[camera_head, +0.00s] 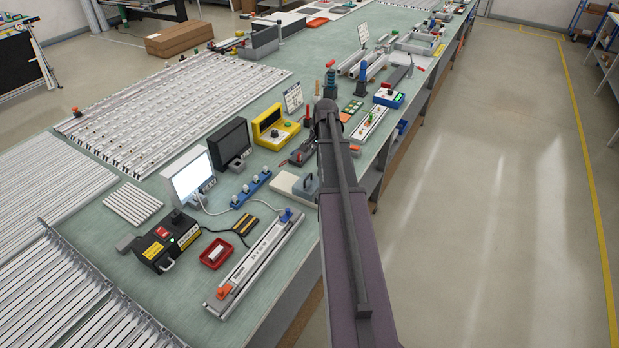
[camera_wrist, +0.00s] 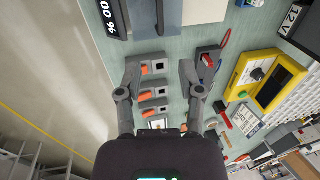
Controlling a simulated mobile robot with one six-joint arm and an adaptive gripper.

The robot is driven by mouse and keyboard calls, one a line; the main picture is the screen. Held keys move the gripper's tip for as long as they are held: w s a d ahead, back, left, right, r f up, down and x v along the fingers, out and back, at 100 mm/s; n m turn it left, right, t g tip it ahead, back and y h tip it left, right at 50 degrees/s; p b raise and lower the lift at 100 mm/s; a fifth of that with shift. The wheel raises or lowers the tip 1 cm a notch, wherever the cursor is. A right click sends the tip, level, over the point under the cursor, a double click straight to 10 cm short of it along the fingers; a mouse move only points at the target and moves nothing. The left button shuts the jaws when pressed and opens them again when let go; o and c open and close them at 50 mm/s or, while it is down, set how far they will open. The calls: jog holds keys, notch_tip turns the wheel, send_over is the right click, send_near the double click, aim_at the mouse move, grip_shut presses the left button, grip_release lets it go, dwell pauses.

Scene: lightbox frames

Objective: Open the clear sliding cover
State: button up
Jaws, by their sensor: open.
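I cannot clearly make out a clear sliding cover in either view. In the wrist view my gripper (camera_wrist: 160,78) is open, its two grey fingers spread apart with nothing held between them. Grey units with orange levers (camera_wrist: 153,97) show below and between the fingers, nearer the left one. I cannot tell whether the fingers touch them. A grey device with a red part (camera_wrist: 207,62) lies just right of the right finger. In the head view my arm reaches over the bench and hides my gripper and what lies under it.
The green bench (camera_head: 226,192) is crowded. A yellow instrument (camera_head: 273,130), a dark monitor (camera_head: 230,142), a lit white screen (camera_head: 188,177) and a red tray (camera_head: 216,253) stand left of my arm. A long rail unit (camera_head: 256,262) lies near the front edge. The floor (camera_head: 500,200) at right is clear.

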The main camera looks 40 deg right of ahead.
aim_at(309, 176)
jog(key=shift+w+a+f+b, duration=0.1)
jog(key=shift+w+f+b, duration=0.2)
jog(key=shift+f+b, duration=1.3)
jog(key=shift+w+a+f+b, duration=0.15)
jog(key=shift+w+f+b, duration=0.2)
jog(key=shift+f+b, duration=1.25)
jog(key=shift+w+a+f+b, duration=0.1)
jog(key=shift+w+f+b, duration=0.2)
jog(key=shift+f+b, duration=1.3)
jog(key=shift+f, duration=0.15)
grip_shut()
